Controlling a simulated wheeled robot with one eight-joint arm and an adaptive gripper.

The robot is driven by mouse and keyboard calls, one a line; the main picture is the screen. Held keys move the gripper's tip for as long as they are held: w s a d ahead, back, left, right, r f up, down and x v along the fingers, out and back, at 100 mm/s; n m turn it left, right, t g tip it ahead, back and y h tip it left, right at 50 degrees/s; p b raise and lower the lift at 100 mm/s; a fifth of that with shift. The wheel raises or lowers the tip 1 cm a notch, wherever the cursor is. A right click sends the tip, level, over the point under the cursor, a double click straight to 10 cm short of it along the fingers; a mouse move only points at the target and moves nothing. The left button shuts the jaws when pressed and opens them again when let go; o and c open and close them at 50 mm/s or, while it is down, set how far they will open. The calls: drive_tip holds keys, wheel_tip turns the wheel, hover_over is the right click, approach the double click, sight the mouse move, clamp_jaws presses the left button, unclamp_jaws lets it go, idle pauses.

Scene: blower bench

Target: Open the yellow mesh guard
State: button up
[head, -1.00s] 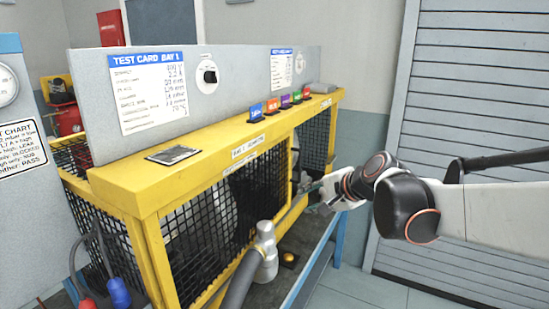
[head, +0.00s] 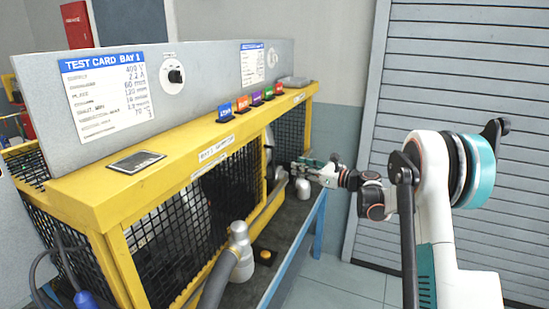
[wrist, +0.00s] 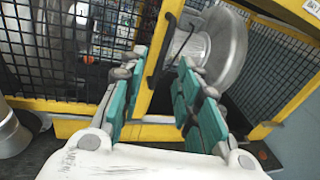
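The yellow mesh guard (head: 204,196) is a yellow frame with black mesh along the front of the bench. In the wrist view its mesh panel (wrist: 40,50) fills the left. A yellow upright (wrist: 166,40) carries a slim black handle (wrist: 157,62). My gripper (wrist: 163,63) is open, with a teal finger on each side. The handle shows between the fingertips; I cannot tell whether they touch it. In the head view my gripper (head: 300,166) is at the far part of the guard, and its fingertips are small there.
A grey bell-shaped metal part (wrist: 215,50) shows right of the upright. A grey hose end (head: 238,240) stands in front of the guard, near a yellow button (head: 265,256). Coloured tags (head: 242,104) line the top. Open floor lies right of the bench.

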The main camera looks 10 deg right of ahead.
drive_tip(key=shift+m, duration=0.3)
drive_tip(key=x, duration=0.4)
drive_tip(key=b+x, duration=0.1)
drive_tip(key=x, duration=0.4)
drive_tip(key=b+x, duration=0.1)
drive_tip(key=x, duration=0.3)
drive_tip(key=shift+w+d, duration=0.2)
drive_tip(key=shift+w, duration=0.4)
clamp_jaws()
